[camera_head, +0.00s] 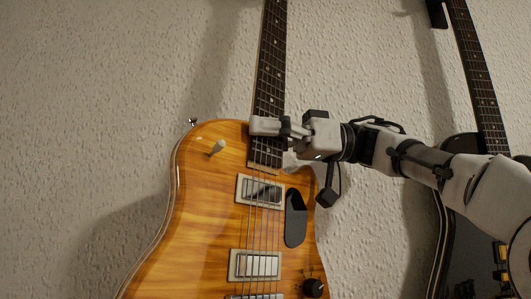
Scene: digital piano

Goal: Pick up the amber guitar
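The amber guitar (195,215) hangs or leans upright against the textured wall, slightly tilted. Its body fills the lower middle of the head view and its dark neck (271,60) runs up past the top edge. My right gripper (268,127) comes in from the right at the base of the neck, just above the body. One pale finger lies across the front of the neck and strings. The other finger is mostly hidden, so I cannot tell whether the grip is closed on the neck. My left gripper is not in view.
A black guitar (471,261) is on the wall at the right, partly behind my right arm, with its neck (474,62) rising to a dark wall hook (437,14). The pale wall (90,90) to the left is bare.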

